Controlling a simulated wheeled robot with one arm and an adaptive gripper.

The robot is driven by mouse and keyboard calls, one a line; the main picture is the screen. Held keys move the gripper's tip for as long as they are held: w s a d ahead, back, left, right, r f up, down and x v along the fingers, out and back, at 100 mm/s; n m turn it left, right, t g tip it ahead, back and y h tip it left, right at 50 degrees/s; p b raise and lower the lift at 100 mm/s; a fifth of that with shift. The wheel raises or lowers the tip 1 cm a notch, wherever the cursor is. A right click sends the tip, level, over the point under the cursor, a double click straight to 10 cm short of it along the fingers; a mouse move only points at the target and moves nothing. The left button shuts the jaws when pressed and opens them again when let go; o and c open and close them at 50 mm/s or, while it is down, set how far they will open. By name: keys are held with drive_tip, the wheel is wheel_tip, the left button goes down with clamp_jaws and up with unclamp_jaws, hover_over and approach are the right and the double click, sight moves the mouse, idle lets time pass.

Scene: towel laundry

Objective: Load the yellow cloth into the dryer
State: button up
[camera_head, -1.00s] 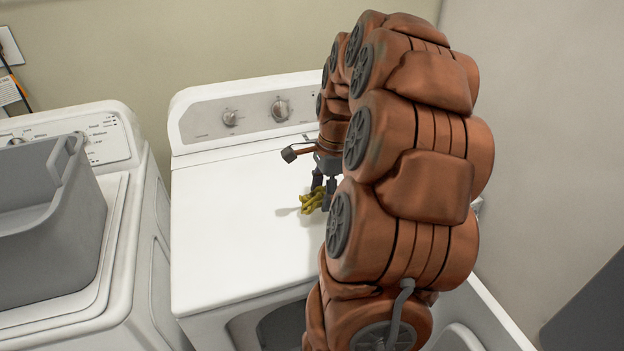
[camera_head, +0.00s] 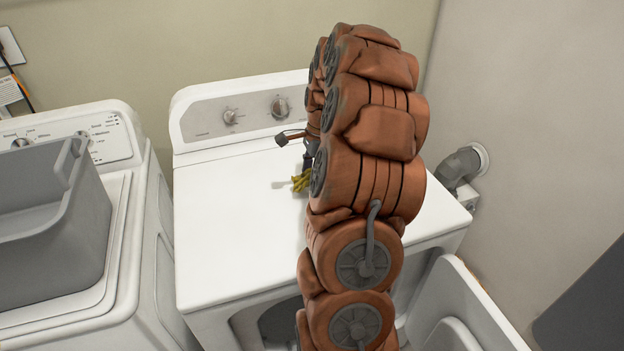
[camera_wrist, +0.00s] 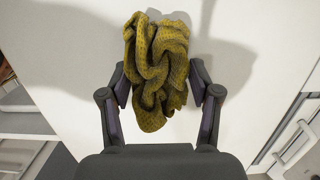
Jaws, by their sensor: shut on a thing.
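The yellow cloth (camera_head: 299,181) is a crumpled knit bundle over the top of the white dryer (camera_head: 235,225). In the wrist view the cloth (camera_wrist: 158,65) sits between the two dark fingers of my gripper (camera_wrist: 160,85), which is shut on it. Its shadow lies a little to its left on the dryer top, so it seems slightly raised. In the head view my arm hides most of the gripper and part of the cloth. The dryer's front opening (camera_head: 280,322) is dark and partly visible at the bottom, cut by my arm. What looks like its open door (camera_head: 465,300) stands at lower right.
A washer (camera_head: 120,235) stands left of the dryer with a grey basket (camera_head: 50,225) on it. The dryer's control panel (camera_head: 250,110) rises at the back. A grey vent pipe (camera_head: 462,168) meets the wall at right. The left part of the dryer top is clear.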

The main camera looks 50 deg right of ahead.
drive_tip(key=shift+f+p, duration=0.45)
drive_tip(key=shift+f, duration=0.8)
drive_tip(key=shift+f, duration=0.2)
drive_tip(key=o, duration=1.3)
drive_tip(key=r+b, duration=0.1)
drive_tip(key=r, duration=0.3)
drive_tip(key=d+r+b, duration=0.1)
drive_tip(key=r, duration=0.3)
drive_tip(key=s+r+b, duration=0.1)
drive_tip(key=r, duration=0.3)
drive_tip(key=shift+d+r+b, duration=0.15)
drive_tip(key=shift+d+b, duration=0.1)
drive_tip(key=shift+b, duration=0.1)
